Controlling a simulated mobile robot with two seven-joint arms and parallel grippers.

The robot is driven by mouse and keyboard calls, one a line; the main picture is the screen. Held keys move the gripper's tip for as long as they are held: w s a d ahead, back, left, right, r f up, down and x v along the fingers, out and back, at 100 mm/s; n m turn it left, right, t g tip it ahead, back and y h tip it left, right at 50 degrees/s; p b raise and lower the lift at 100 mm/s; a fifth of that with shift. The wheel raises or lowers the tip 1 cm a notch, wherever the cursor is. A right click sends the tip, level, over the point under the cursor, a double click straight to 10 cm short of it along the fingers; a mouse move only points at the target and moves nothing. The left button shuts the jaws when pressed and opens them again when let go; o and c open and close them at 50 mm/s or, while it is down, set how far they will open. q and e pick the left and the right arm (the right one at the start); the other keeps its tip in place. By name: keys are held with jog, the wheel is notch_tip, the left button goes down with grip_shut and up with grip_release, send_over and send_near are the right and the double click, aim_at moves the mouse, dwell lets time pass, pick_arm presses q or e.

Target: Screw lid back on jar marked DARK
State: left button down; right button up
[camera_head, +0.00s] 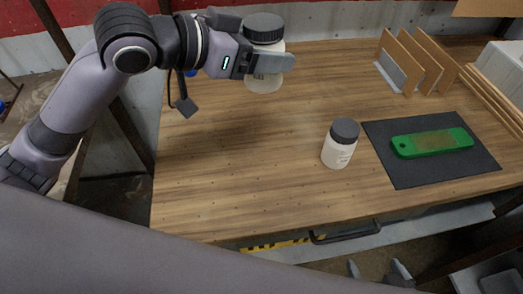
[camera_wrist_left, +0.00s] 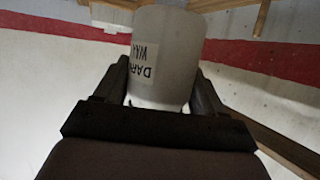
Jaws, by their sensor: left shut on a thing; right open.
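My left gripper (camera_head: 270,63) is shut on a white jar (camera_head: 264,84), raised above the back left of the table. A dark ribbed lid (camera_head: 264,27) sits on top of this jar; how tightly it is screwed cannot be told. In the left wrist view the jar (camera_wrist_left: 175,50) is between the fingers (camera_wrist_left: 165,95), and its label (camera_wrist_left: 145,62) reads DARK with a partly hidden second word.
A second white jar (camera_head: 337,152) with a dark lid (camera_head: 345,130) stands upright on the wooden table (camera_head: 230,160); its label is too small to read. Right of it, a green tool (camera_head: 432,142) lies on a black mat (camera_head: 405,179). Wooden dividers (camera_head: 425,65) stand at the back right. The table's left half is clear.

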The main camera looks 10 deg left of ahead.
pick_arm(q)
notch_tip(320, 180, down, 16)
jog(key=b, duration=0.1)
jog(key=shift+r, duration=0.2)
jog(key=shift+f+b, duration=0.35)
jog(key=shift+f, duration=1.8)
jog(key=shift+f, duration=0.1)
jog(key=shift+c, duration=0.5)
grip_release()
jog(key=shift+f, duration=0.1)
